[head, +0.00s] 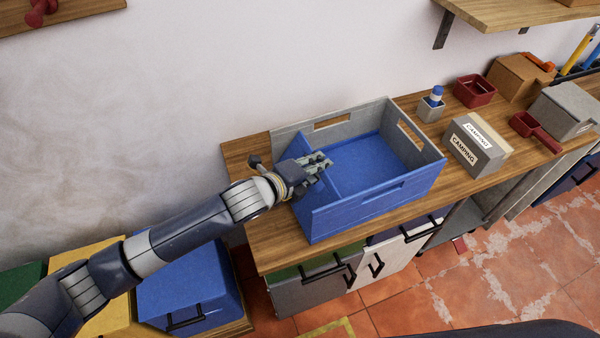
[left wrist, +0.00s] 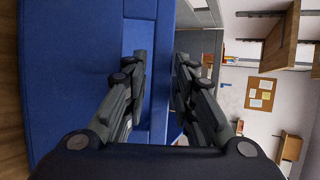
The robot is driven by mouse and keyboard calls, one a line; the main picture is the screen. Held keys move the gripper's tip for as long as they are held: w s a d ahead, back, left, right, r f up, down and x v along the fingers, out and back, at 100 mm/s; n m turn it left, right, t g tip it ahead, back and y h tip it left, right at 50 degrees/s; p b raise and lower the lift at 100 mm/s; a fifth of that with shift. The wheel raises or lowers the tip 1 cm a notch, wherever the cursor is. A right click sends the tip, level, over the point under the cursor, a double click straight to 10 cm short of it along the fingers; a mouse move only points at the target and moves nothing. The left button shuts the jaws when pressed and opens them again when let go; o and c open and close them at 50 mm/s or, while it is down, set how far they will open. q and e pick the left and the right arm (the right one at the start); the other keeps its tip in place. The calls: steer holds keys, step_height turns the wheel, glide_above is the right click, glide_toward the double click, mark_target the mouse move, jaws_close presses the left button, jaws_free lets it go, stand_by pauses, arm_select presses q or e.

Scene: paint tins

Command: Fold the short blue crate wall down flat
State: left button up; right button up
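The crate (head: 365,205) stands on the wooden counter, blue outside and on its floor, grey on its inner walls. Its far long wall and right short wall (head: 412,135) stand upright. The left short wall (head: 322,190) shows a blue face and seems to lean inward; its exact angle is unclear. My right gripper is not in view.
Right of the crate stand a box labelled camping (head: 475,148), a blue-capped bottle (head: 434,100), red containers (head: 474,91) and a grey box (head: 565,108). The counter edge runs close in front of the crate. A shelf (head: 520,12) hangs above right.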

arm_select(q)
steer(key=v, duration=1)
steer(key=shift+s+a, duration=0.2)
steer(key=shift+a, duration=0.1)
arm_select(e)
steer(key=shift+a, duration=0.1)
arm_select(q)
steer(key=shift+r, duration=0.1)
